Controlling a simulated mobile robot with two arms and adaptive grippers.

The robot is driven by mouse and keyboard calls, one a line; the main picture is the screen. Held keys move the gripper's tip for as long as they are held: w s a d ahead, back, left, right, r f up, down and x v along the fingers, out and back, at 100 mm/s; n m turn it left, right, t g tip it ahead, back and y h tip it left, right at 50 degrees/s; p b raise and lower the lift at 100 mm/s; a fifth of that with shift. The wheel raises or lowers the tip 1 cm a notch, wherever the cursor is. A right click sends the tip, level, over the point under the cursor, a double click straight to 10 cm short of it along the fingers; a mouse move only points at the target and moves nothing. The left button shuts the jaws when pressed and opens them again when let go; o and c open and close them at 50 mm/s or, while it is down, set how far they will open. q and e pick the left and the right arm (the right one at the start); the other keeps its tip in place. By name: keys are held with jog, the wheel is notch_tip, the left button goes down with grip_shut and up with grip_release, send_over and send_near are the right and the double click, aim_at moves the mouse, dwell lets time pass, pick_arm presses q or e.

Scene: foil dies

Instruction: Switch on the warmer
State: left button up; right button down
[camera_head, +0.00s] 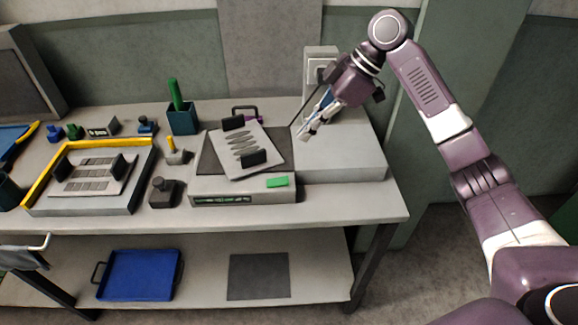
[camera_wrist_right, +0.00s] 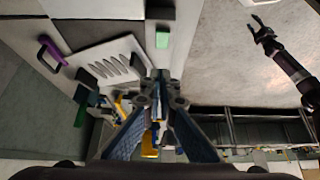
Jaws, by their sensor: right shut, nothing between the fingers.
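The warmer (camera_head: 243,196) is a low grey unit on the bench with a dark top and a front display strip. A green button (camera_head: 277,182) sits at its front right; it also shows in the wrist view (camera_wrist_right: 162,39). A pale slotted plate (camera_head: 262,142) with two black grips lies askew on the warmer's top. My right gripper (camera_head: 302,136) is shut and empty, above the white block beside the warmer, behind and right of the green button. Its fingertips (camera_wrist_right: 160,78) meet in the wrist view. My left gripper (camera_wrist_right: 260,27) shows open and empty, far from the bench.
A white block (camera_head: 345,168) stands right of the warmer. A yellow-edged tray (camera_head: 88,147) with another plate is at left. A dark stamp-like tool (camera_head: 165,192) and teal pen cup (camera_head: 182,121) stand between. A blue tray (camera_head: 140,275) lies on the lower shelf.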

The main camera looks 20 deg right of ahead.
jog(key=p, duration=0.2)
send_over(279, 180)
jog(key=d, duration=0.1)
jog(key=f, duration=0.8)
jog(key=shift+s+f, duration=0.25)
jog(key=shift+s+d+f+p, duration=0.1)
jog(key=shift+d+f+p, duration=0.15)
jog(key=shift+f, duration=0.35)
jog(key=shift+d+f+p, duration=0.2)
jog(key=shift+f, duration=0.4)
jog(key=shift+d+f, duration=0.2)
jog(key=shift+f, duration=0.45)
pick_arm(q)
jog(key=s+r, duration=0.1)
jog(key=r, duration=0.2)
jog(key=shift+s+d, duration=0.4)
jog(key=shift+s+a, duration=0.1)
jog(key=shift+a, duration=0.05)
